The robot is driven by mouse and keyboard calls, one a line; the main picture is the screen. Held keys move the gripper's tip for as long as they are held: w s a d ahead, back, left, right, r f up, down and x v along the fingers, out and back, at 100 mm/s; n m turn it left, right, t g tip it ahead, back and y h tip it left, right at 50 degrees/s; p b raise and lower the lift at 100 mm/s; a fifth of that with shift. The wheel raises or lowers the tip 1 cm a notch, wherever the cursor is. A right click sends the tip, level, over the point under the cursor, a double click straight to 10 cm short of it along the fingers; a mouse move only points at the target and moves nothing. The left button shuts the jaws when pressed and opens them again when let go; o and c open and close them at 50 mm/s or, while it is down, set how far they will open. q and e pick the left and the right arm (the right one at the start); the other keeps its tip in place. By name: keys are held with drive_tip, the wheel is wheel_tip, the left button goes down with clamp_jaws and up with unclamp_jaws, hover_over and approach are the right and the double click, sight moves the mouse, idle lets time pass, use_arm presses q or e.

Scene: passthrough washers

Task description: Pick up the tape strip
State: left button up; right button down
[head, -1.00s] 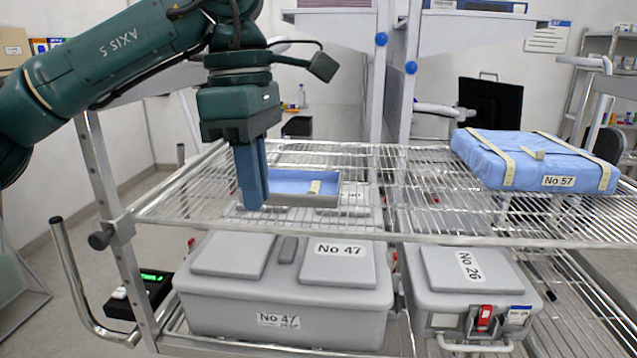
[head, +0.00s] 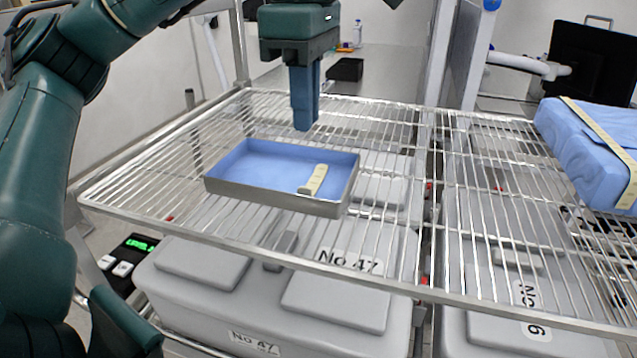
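The tape strip (head: 317,178) is a short beige piece with a small grey part at its lower end. It lies in the front right part of a shallow grey tray (head: 270,195) with a blue inside, on the wire shelf. My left gripper (head: 305,128) points down above the shelf, behind the tray and apart from the strip. Its blue fingers overlap in this view, so I cannot tell whether there is a gap between them. Nothing shows below the fingertips.
The wire shelf (head: 480,180) is clear around the tray. A blue wrapped pack (head: 590,150) with beige tape sits at the right. Grey lidded boxes, one labelled No 47 (head: 270,300), stand below the shelf. A metal post (head: 465,60) rises behind.

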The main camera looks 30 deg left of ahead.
use_arm(q)
drive_tip(key=b, duration=0.1)
hover_over(301, 186)
drive_tip(key=f, duration=0.5)
drive_tip(key=shift+w+d, duration=0.1)
drive_tip(key=shift+d, duration=0.25)
drive_tip(key=shift+a+f+b, duration=0.2)
drive_tip(key=shift+f, duration=1.05)
drive_tip(key=shift+a+f+b, duration=0.15)
drive_tip(key=shift+f+b, duration=0.05)
drive_tip(key=shift+f, duration=1.05)
drive_tip(key=shift+c, duration=0.3)
clamp_jaws()
